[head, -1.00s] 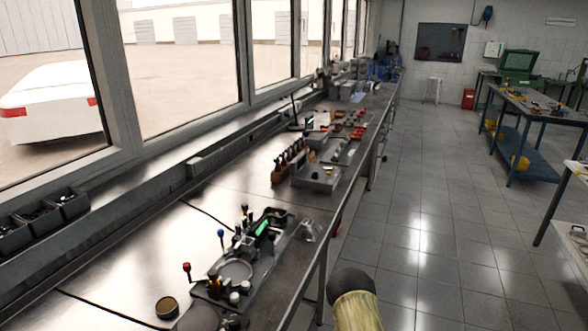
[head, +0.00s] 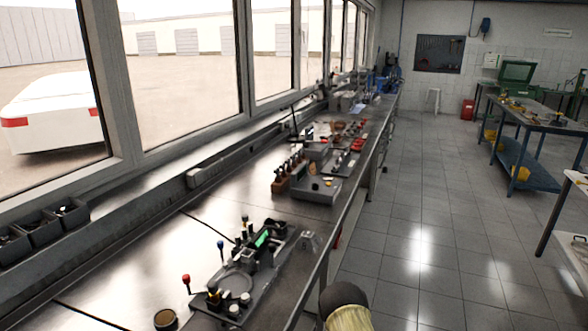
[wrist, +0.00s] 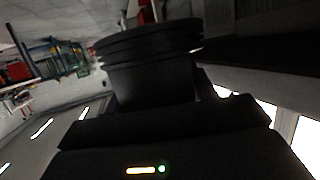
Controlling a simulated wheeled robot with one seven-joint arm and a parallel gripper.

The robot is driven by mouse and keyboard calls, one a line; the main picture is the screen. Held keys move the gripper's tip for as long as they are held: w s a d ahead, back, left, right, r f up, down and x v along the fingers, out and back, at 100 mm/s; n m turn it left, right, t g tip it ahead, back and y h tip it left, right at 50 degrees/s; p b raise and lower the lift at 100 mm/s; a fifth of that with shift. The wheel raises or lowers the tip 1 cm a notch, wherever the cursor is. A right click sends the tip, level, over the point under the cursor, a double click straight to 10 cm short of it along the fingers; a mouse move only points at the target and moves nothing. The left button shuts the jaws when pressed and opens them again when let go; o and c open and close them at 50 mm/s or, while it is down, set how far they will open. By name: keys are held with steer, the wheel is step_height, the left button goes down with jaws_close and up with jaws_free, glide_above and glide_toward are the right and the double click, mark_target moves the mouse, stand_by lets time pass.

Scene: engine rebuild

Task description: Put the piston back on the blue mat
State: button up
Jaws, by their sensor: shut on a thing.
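The piston (wrist: 150,65) shows in the wrist view as a dark, ridged round body, very dim. My gripper (wrist: 155,88) is shut on it and holds its lower part; the fingers are mostly lost in shadow. The dark gripper body fills the lower part of that view. My gripper and the piston cannot be made out in the head view. I cannot make out the blue mat in either view.
A long metal bench (head: 130,265) runs along the windows. A dark fixture with levers (head: 245,268) stands near its front edge, with a round tin (head: 166,319) beside it. A grey block (head: 316,189) stands farther along. The tiled floor (head: 425,230) to the right is open.

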steer(key=shift+d, duration=0.1)
stand_by(0.5)
steer(key=f, duration=0.2)
steer(key=s+f, duration=0.1)
steer(key=f, duration=0.1)
steer(key=shift+f, duration=0.2)
stand_by(0.4)
